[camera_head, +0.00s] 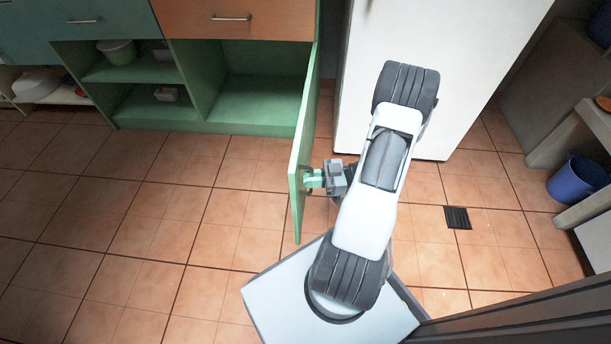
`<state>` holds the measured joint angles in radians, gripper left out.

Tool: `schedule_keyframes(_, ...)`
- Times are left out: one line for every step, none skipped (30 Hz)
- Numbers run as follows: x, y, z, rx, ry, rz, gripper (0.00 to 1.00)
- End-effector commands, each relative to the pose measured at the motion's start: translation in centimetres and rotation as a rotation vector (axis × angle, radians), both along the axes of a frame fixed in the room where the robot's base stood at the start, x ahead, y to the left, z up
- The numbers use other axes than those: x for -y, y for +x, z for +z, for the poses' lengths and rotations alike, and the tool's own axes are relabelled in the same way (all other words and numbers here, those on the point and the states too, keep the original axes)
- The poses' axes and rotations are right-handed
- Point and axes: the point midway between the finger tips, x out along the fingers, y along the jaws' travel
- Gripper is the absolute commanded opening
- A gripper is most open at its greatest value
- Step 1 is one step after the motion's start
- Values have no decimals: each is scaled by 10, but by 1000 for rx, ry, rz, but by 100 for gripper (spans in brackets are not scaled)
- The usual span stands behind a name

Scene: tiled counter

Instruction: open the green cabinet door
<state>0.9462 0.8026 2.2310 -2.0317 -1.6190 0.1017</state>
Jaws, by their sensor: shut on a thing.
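The green cabinet door (302,147) stands swung out from the green cabinet (206,122), roughly square to its front, and is seen almost edge-on. The compartment behind it (262,98) is exposed and looks empty. My gripper (313,179) is at the right face of the door near its free end, shut on the door's handle. The handle itself is mostly hidden by the jaws and the small size of the view.
A white fridge (455,50) stands right of the door, behind my arm. An orange drawer (235,18) is above the open compartment. Open shelves with a pot (117,53) are to the left. A blue bucket (577,181) stands at right. The tiled floor (150,220) left of the door is clear.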

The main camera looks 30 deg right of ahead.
Motion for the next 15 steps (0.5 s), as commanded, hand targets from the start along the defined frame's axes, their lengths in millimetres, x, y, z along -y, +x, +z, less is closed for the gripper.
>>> schedule_keyframes(1, -1, 0, -2, 2, 1, 0)
schedule_keyframes(1, -1, 0, -2, 2, 2, 0)
schedule_keyframes(1, -1, 0, -2, 2, 2, 0)
schedule_keyframes(1, -1, 0, -2, 2, 2, 0)
schedule_keyframes(1, -1, 0, -2, 2, 2, 0)
schedule_keyframes(1, -1, 0, -2, 2, 2, 0)
schedule_keyframes(1, -1, 0, -2, 2, 1, 0)
schedule_keyframes(1, -1, 0, -2, 2, 1, 0)
schedule_keyframes(1, -1, 0, -2, 2, 1, 0)
schedule_keyframes(1, -1, 0, -2, 2, 1, 0)
schedule_keyframes(1, -1, 0, -2, 2, 1, 0)
schedule_keyframes(1, 0, 0, -2, 2, 1, 16)
schedule_keyframes(1, 0, 0, -2, 2, 1, 19)
schedule_keyframes(1, 0, 0, -2, 2, 1, 22)
schedule_keyframes(1, 0, 0, -1, 2, 1, 22)
